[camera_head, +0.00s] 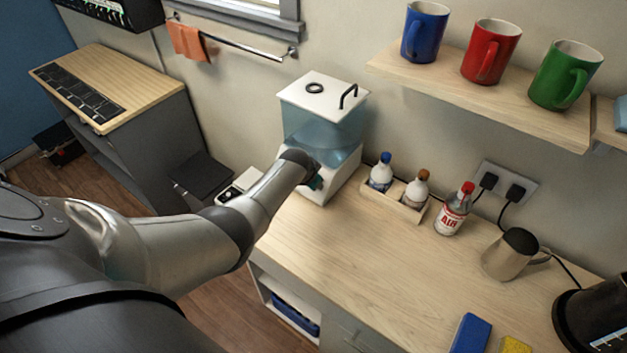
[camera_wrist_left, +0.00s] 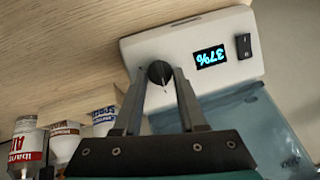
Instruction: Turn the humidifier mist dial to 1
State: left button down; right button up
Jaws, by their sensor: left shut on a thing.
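The humidifier (camera_head: 325,125) stands at the back left of the wooden counter, with a white lid, a clear blue water tank and a white base. In the left wrist view its base (camera_wrist_left: 228,75) shows upside down, with a display (camera_wrist_left: 211,57) reading 37% and a black switch (camera_wrist_left: 243,46). The black mist dial (camera_wrist_left: 159,72) is on the same face. My left gripper (camera_wrist_left: 161,77) is shut on the dial, one finger on each side. In the head view my left arm hides the dial and most of the gripper. My right gripper is not in view.
A wooden holder (camera_head: 405,206) with two small bottles stands right of the humidifier, then a red-capped bottle (camera_head: 453,210) and a metal pitcher (camera_head: 508,255). A shelf (camera_head: 480,97) with three mugs hangs above. The counter's front middle is clear.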

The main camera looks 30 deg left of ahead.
pick_arm(q)
jog(key=shift+n, duration=0.4)
jog(key=shift+c, duration=2.4)
grip_release()
jog(key=shift+s+r, duration=0.1)
jog(key=shift+s+r+p, duration=0.1)
jog(key=shift+r+p, duration=0.15)
jog(key=shift+p, duration=0.1)
jog(key=p+v, duration=0.4)
jog(key=v, duration=1)
jog(key=shift+a+r, duration=0.2)
jog(key=shift+a, duration=0.05)
